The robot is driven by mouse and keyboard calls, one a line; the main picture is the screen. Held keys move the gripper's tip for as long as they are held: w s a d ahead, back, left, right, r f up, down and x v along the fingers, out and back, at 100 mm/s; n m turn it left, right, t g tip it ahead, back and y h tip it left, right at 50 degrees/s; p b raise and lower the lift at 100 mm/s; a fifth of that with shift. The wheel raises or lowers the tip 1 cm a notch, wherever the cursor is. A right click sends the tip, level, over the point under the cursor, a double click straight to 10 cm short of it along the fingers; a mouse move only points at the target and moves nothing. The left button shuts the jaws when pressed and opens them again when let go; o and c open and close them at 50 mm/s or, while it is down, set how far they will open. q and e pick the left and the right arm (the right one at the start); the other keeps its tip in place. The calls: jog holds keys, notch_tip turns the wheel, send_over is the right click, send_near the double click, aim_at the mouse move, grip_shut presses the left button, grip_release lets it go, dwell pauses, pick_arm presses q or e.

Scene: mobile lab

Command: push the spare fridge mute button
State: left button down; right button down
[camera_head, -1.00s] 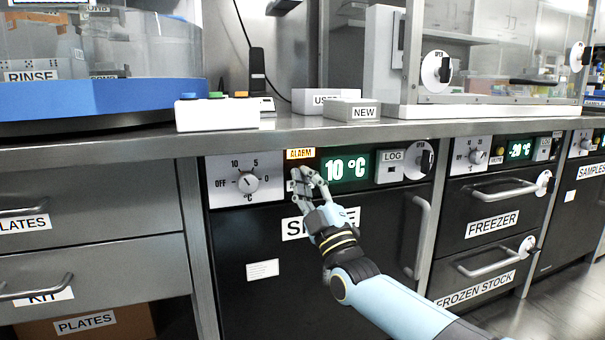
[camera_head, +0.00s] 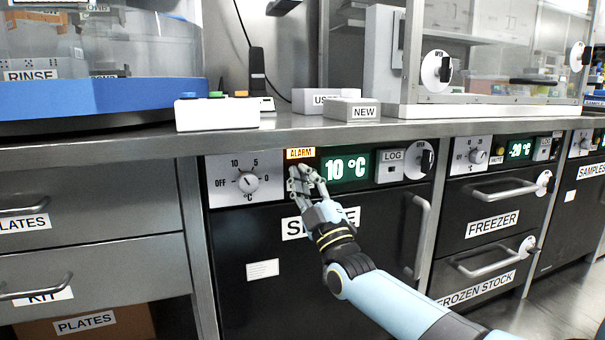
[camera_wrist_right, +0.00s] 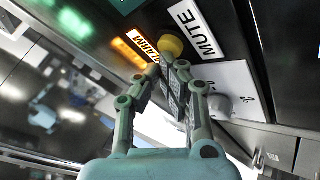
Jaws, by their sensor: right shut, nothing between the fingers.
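The spare fridge (camera_head: 300,300) has a black front and a partly covered label. Its lit ALARM sign (camera_head: 300,153) is above my right gripper (camera_head: 300,182), and its display reads 10 °C. In the right wrist view, the round yellow mute button (camera_wrist_right: 171,45) sits between the ALARM sign and the MUTE label (camera_wrist_right: 195,30). My right gripper (camera_wrist_right: 168,66) is shut and empty, its fingertips right at the button's lower edge. I cannot tell whether they touch it. In the head view the fingers hide the button. My left gripper is not in view.
A temperature dial (camera_head: 247,182) is left of the gripper; a LOG button (camera_head: 391,168) and a switch knob (camera_head: 426,161) are to the right. The counter edge (camera_head: 200,140) overhangs the panel. The fridge handle (camera_head: 421,235) sticks out right of my forearm.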

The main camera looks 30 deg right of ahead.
jog(key=shift+w+d, duration=0.1)
jog(key=shift+w, duration=0.25)
jog(key=shift+s, duration=0.1)
dwell(0.5)
jog(key=shift+s+a+p, duration=0.25)
jog(key=shift+s+p, duration=0.3)
jog(key=shift+s, duration=0.3)
